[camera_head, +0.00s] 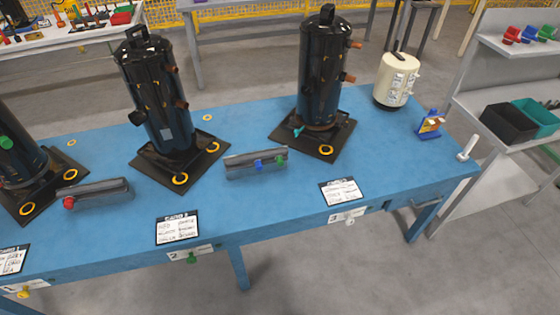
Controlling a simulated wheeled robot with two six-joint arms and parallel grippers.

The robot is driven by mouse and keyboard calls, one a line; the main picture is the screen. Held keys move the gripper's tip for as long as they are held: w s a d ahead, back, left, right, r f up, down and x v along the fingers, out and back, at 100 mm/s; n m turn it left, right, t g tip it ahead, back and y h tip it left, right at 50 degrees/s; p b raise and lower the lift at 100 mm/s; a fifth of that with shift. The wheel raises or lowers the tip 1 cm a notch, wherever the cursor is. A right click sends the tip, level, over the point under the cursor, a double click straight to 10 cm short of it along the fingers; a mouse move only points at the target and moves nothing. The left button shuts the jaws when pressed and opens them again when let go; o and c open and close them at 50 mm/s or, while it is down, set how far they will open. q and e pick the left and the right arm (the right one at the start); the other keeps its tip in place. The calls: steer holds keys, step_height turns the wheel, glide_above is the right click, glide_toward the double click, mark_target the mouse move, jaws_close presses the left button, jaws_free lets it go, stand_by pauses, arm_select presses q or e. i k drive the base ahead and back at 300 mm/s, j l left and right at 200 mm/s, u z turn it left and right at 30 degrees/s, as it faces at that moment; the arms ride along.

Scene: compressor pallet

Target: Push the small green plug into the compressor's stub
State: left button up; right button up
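Three black compressors stand upright on dark square base plates on a blue table: one cut off at the left edge (14,165), one in the middle (150,95) and one at the right (315,75). The right compressor has copper-coloured stubs (355,44) on its right side. The middle one has darker side stubs (181,104). A green plug (281,158) sits at the right end of a grey holder (240,168), beside a blue plug (258,164). Another green piece (5,142) is on the left compressor's side. Neither of my grippers is in view.
A second grey holder (105,188) has a red plug (68,203). Printed cards (177,228) lie along the front edge. A cream cylindrical device (397,80) and a small blue box (430,122) stand at the right. A grey shelf with bins (509,124) is beyond. The blue tabletop (385,150) is clear between these.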

mark_target(279, 159)
steer(key=l+u, duration=0.2)
steer(key=l, duration=0.5)
steer(key=l+u, duration=0.2)
steer(key=l, duration=0.5)
steer(key=k+l+u, duration=0.15)
steer(key=l, duration=0.55)
